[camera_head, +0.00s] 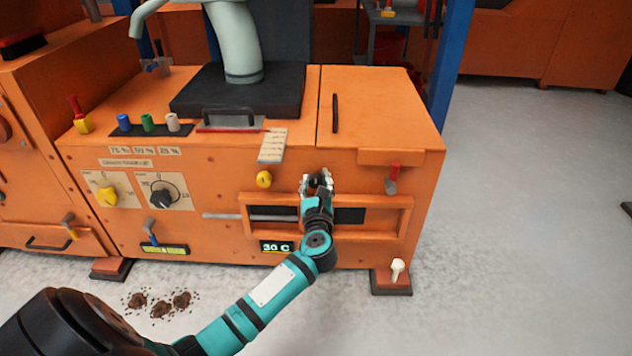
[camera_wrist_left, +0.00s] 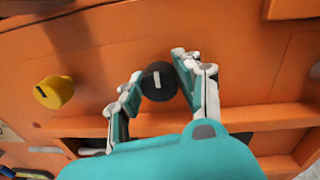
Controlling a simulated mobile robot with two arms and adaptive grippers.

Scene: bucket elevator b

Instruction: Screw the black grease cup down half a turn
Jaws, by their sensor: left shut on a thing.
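The black grease cup (camera_wrist_left: 158,82) is a round knob with a short white mark, mounted on the orange front panel. In the wrist view its mark stands nearly upright. My left gripper (camera_wrist_left: 157,76) is shut on the cup, with one finger at each side of it. In the head view my left gripper (camera_head: 317,181) reaches the panel above the slotted frame, and the cup shows as a small dark spot between the fingers. My right gripper is in neither view.
A yellow cup (camera_head: 264,179) sits left of my gripper; it also shows in the wrist view (camera_wrist_left: 54,92). An orange frame (camera_head: 395,201) juts out just below. A red-handled lever (camera_head: 393,178) stands to the right. Open floor (camera_head: 530,230) lies further right.

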